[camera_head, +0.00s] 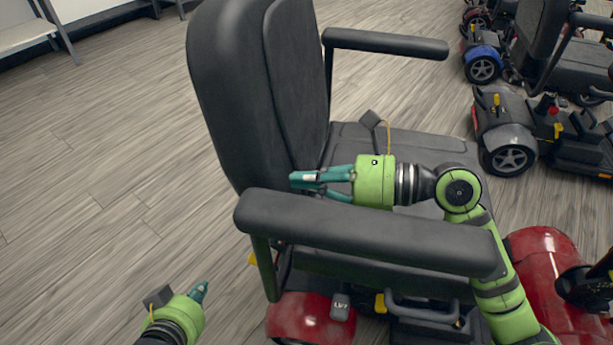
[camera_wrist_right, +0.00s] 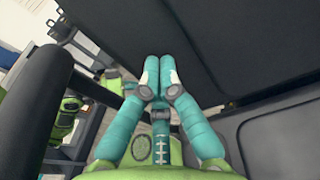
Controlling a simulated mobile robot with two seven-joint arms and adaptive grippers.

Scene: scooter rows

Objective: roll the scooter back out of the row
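The red scooter (camera_head: 545,262) fills the middle of the head view, its black backrest (camera_head: 232,80) on the left and red front body at lower right. My right arm reaches over the near armrest (camera_head: 365,232). My right gripper (camera_head: 305,180) lies above the seat (camera_head: 425,145), fingertips at the front face of the backrest. In the right wrist view its fingers (camera_wrist_right: 160,72) are together with nothing between them; whether they touch the backrest is unclear. My left gripper (camera_head: 200,290) is low at the lower left, apart from the scooter; its finger opening cannot be made out.
Other scooters stand at the right, including a grey one (camera_head: 505,125) and a blue one (camera_head: 482,58). The wood-look floor (camera_head: 90,180) left of the backrest is clear. A bench (camera_head: 25,35) stands at the far upper left.

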